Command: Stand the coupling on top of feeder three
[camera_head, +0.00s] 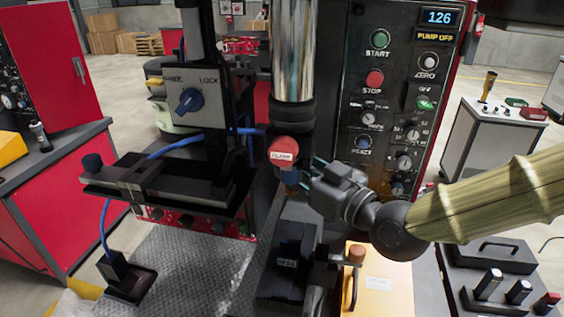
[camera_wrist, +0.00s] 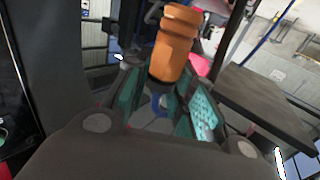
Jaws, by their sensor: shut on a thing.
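My gripper (camera_head: 300,172) reaches in from the right, in front of the dark machine column. In the wrist view its teal-padded fingers (camera_wrist: 165,100) are closed around an orange cylinder with a dark lower end, which I take to be the coupling (camera_wrist: 174,42). It stands out past the fingers and looks slightly tilted. A blue ring shows between the fingers in the wrist view. I cannot tell which thing is feeder three.
A control panel (camera_head: 400,110) with buttons and dials stands behind my gripper. A black shelf (camera_head: 160,187) with blue hoses is at the left. Below are a black block (camera_head: 287,260) and an orange box (camera_head: 383,285) with a handle. A side cart (camera_head: 490,140) stands at the right.

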